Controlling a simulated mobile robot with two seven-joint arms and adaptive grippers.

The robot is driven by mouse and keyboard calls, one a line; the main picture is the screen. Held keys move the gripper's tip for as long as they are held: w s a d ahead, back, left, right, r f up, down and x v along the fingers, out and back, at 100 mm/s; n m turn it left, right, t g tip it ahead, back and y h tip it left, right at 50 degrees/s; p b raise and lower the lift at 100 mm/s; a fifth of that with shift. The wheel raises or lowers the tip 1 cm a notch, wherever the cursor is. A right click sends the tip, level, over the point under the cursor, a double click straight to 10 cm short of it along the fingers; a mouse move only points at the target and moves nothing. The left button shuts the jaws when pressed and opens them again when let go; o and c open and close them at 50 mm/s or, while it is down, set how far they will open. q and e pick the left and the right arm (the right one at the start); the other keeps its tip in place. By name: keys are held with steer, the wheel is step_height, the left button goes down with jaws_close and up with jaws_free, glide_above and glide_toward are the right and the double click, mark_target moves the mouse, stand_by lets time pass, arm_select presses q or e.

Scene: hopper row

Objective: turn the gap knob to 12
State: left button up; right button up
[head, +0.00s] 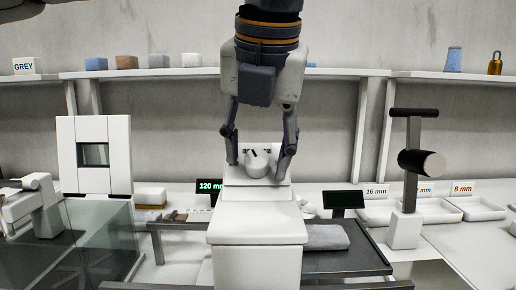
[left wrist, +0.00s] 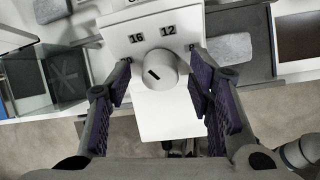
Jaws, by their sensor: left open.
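The gap knob (left wrist: 165,62) is a round light-grey knob on a white panel (left wrist: 168,115), with a short black mark on its face slanting toward the upper left. The label 16 (left wrist: 136,38) is at its upper left and the label 12 (left wrist: 168,30) is just above it. The knob also shows in the head view (head: 258,163) on top of the white housing (head: 257,226). My left gripper (head: 259,172) is open, pointing down, one finger on each side of the knob. In the left wrist view (left wrist: 160,72) gaps show between knob and both fingers. My right gripper is not in view.
A black-handled post (head: 411,175) stands farther right, near trays labelled 16 mm and 8 mm. A glass-sided bin (head: 100,235) stands at left.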

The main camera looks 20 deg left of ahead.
arm_select(q)
jaws_close()
steer(key=m+y, duration=0.1)
steer(key=m, duration=0.3)
steer(key=shift+d+m, duration=0.15)
steer(key=shift+m, duration=0.15)
steer(key=m+y, duration=0.1)
steer(key=m, duration=0.3)
steer(key=shift+d+f+t, duration=0.1)
steer(key=shift+f+t, duration=0.05)
steer(key=shift+t, duration=0.25)
steer(key=shift+m, duration=0.4)
